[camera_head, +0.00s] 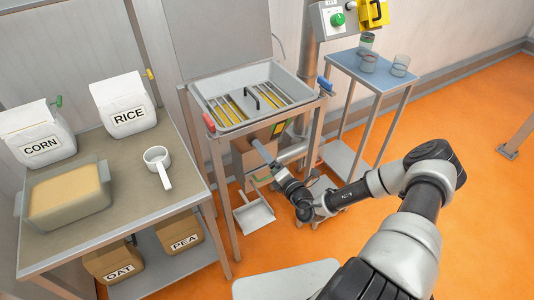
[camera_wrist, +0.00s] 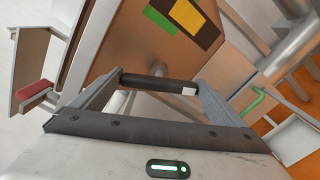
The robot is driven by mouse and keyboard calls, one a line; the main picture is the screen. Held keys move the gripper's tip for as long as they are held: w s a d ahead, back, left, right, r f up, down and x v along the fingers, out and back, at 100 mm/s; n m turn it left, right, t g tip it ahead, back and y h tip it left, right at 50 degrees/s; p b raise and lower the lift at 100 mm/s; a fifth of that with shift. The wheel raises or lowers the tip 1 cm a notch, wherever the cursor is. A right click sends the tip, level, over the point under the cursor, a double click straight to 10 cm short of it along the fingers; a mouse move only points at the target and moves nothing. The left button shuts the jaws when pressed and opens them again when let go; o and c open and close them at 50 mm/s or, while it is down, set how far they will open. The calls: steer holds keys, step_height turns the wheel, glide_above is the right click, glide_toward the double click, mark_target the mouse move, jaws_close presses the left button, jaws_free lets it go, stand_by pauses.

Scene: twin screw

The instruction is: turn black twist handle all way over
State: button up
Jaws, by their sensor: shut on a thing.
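In the wrist view, the black twist handle (camera_wrist: 158,84) is a short dark bar with a pale patch near its right end. It lies across the gap between my gripper's two fingers, in front of a brown box face (camera_wrist: 135,50). My gripper (camera_wrist: 157,92) is shut on the handle, one finger at each end. A round grey shaft shows behind the bar. In the head view, my gripper (camera_head: 276,168) is low beside the brown box under the steel tray frame; I cannot make out the handle there.
A steel tray (camera_head: 215,118) with yellow slots sits on the frame above. A red grip (camera_head: 209,122) and a blue grip (camera_head: 325,84) stick out at its front corners. A white dustpan (camera_head: 254,216) is below. A bench (camera_head: 135,190) stands left, and a blue-topped table (camera_head: 375,75) right.

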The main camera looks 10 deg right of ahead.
steer(key=m, duration=0.4)
steer(key=shift+f+m+p, duration=0.15)
steer(key=shift+m+p, duration=0.25)
stand_by(0.4)
steer(key=o, duration=0.7)
steer(key=shift+o, duration=0.2)
steer(key=shift+s, duration=0.15)
steer(key=v, duration=1.7)
steer(key=shift+s, duration=0.1)
